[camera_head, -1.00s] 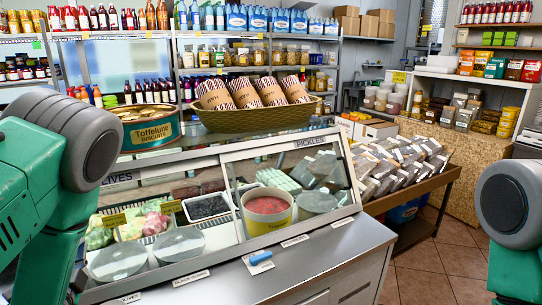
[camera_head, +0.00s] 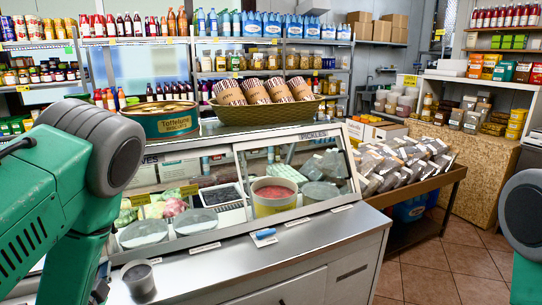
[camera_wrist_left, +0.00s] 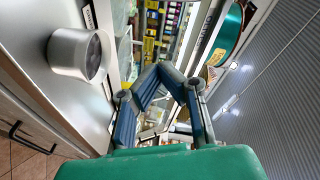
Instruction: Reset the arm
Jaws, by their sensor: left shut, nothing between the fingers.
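My left arm (camera_head: 70,180) comes in from the left in the head view, bent, with its lower link at the counter's left end. The left gripper (camera_wrist_left: 162,70) shows in the left wrist view. Its two blue-grey fingers meet at the tips and hold nothing. Of my right arm, only a rounded grey joint and green link (camera_head: 527,220) show at the right edge. The right gripper is out of view.
A grey metal cup (camera_head: 139,278) stands on the steel counter (camera_head: 290,255) near my left arm; it also shows in the wrist view (camera_wrist_left: 75,53). The glass deli case (camera_head: 262,150), a biscuit tin (camera_head: 160,122) and a basket (camera_head: 262,114) are ahead. Tiled floor (camera_head: 440,265) is free at right.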

